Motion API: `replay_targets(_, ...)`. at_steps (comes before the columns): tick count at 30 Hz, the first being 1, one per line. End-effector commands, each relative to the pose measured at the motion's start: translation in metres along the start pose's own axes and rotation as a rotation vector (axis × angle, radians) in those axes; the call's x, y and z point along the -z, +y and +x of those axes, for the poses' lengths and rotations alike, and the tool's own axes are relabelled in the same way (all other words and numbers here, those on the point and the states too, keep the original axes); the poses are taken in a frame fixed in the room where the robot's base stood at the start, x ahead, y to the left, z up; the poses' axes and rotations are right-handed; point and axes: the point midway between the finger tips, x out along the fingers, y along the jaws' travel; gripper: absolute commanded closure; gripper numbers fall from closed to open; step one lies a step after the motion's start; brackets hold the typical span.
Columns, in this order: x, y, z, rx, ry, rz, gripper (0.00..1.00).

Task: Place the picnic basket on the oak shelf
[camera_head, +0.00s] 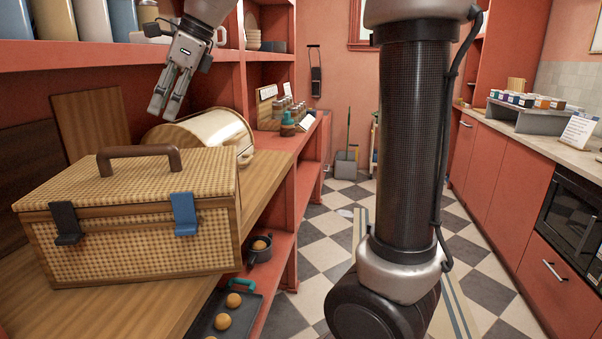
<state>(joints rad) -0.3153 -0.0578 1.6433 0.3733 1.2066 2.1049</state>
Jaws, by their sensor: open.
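The wicker picnic basket (130,238) sits on the oak shelf (140,312) at the left. It is upright with its lid closed. It has a brown arched handle on the lid, and a dark clasp and a blue clasp on the front. My gripper (164,110) is above and behind the basket's right side, pointing down, open and empty. It is apart from the handle.
A bread bin (222,130) stands behind the basket on the oak surface. Canisters (92,20) stand on the red upper shelf. A tray with buns (232,318) and a small pot (260,250) are below. A counter runs along the right; the checkered floor between is mostly clear.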

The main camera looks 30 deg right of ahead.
Motion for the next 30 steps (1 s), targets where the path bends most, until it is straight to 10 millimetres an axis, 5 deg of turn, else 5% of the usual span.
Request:
replay_targets(9,0.143,0.057,-0.033,0.079,0.187,-0.753,0.57)
replay_targets(18,0.275,0.137,-0.03,-0.042,0.424,-1.537,0.57)
replay_targets(24,0.319,0.169,-0.019,-0.149,0.499,-1.837,0.57)
replay_targets(30,0.328,0.175,-0.016,-0.179,0.513,-1.908,0.57)
